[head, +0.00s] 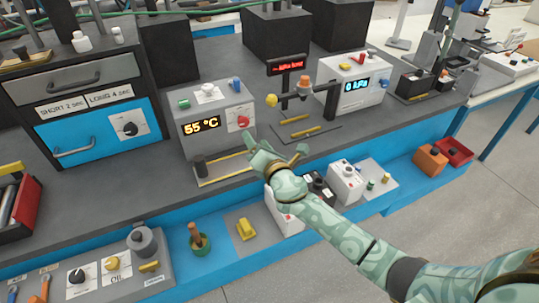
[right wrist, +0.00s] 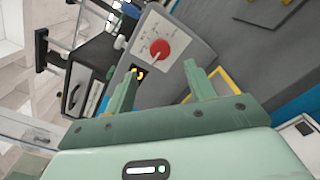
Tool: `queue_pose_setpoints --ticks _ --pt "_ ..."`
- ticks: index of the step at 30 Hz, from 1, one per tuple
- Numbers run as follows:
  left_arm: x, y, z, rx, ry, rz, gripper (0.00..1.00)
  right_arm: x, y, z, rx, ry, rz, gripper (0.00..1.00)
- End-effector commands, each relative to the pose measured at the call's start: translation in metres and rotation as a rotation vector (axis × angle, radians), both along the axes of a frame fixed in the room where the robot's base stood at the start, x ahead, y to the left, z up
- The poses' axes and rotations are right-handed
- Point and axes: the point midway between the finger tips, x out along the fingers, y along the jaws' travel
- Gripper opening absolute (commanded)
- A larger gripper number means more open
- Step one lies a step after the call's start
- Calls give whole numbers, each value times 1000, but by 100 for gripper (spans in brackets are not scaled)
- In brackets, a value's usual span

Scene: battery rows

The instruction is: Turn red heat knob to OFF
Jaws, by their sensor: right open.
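The red heat knob (head: 243,122) sits on the front of a grey box (head: 215,105) whose display reads 55 °C. The knob also shows in the right wrist view (right wrist: 160,49), beyond the fingertips, with a white pointer line and a light dial plate around it. My right gripper (head: 262,148) is just in front of and below the knob, apart from it. In the right wrist view its two fingers (right wrist: 162,72) are spread with nothing between them. My left gripper is not in view.
A sign on a stand (head: 287,65) and a yellow ball (head: 271,100) stand right of the box. A yellow-edged tray (head: 225,178) lies in front of it. A blue drawer cabinet (head: 90,135) is at left. A white box with a blue display (head: 352,85) stands further right.

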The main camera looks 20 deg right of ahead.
Motion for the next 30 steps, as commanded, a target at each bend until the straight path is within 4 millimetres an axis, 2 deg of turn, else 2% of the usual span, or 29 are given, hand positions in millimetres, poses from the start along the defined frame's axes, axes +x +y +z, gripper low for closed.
queue_pose_setpoints --ticks 1,6,12,30 --pt "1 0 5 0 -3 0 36 -15 -1 2 -1 1 0 55" --pt "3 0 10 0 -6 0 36 -54 -2 0 0 3 0 55" --pt "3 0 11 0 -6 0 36 -79 -3 -1 -1 1 0 55" --pt "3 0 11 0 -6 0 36 -85 -5 -1 21 5 -14 55"
